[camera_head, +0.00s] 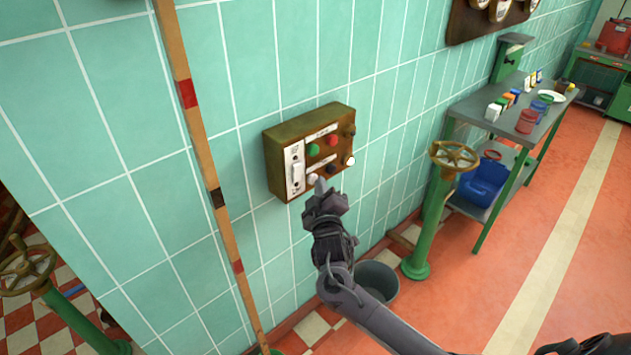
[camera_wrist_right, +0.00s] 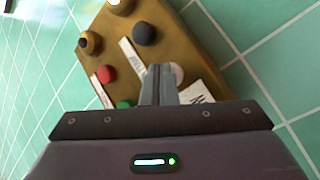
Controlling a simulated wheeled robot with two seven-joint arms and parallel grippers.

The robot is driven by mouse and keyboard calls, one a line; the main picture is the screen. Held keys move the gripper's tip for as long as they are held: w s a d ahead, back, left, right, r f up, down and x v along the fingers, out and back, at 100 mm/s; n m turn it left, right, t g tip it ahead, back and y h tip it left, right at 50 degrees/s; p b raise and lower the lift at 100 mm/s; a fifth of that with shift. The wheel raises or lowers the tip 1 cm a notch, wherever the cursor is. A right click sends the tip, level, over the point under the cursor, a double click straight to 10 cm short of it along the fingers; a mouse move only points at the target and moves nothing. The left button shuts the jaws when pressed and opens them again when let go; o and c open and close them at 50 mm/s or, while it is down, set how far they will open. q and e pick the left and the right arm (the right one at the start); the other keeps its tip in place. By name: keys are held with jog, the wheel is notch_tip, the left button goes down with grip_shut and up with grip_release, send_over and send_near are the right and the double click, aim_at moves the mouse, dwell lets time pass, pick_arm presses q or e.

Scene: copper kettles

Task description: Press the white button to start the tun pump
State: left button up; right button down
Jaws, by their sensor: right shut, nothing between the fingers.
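A brown control box (camera_head: 285,133) is fixed to the tiled wall in the head view. The white button (camera_head: 312,179) is low on its front, below the green button (camera_head: 313,149). My right gripper (camera_head: 320,184) is shut and empty, its fingertips right by the white button. In the right wrist view the closed fingertips (camera_wrist_right: 160,68) overlap the left edge of the white button (camera_wrist_right: 178,73). I cannot tell whether they touch it. My left gripper is not in view.
A striped pole (camera_head: 205,165) leans at the left. A green valve post (camera_head: 425,225) and a bucket (camera_head: 379,277) stand at the right.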

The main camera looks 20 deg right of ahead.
dwell(0.3)
jog(key=shift+s+d+p, duration=0.25)
jog(key=shift+s+p, duration=0.5)
jog(key=shift+s, duration=0.1)
jog(key=s+p, duration=0.1)
jog(key=s+d+p, duration=0.1)
jog(key=s, duration=0.1)
jog(key=s+p, duration=0.1)
jog(key=shift+s+d, duration=0.35)
dwell(0.5)
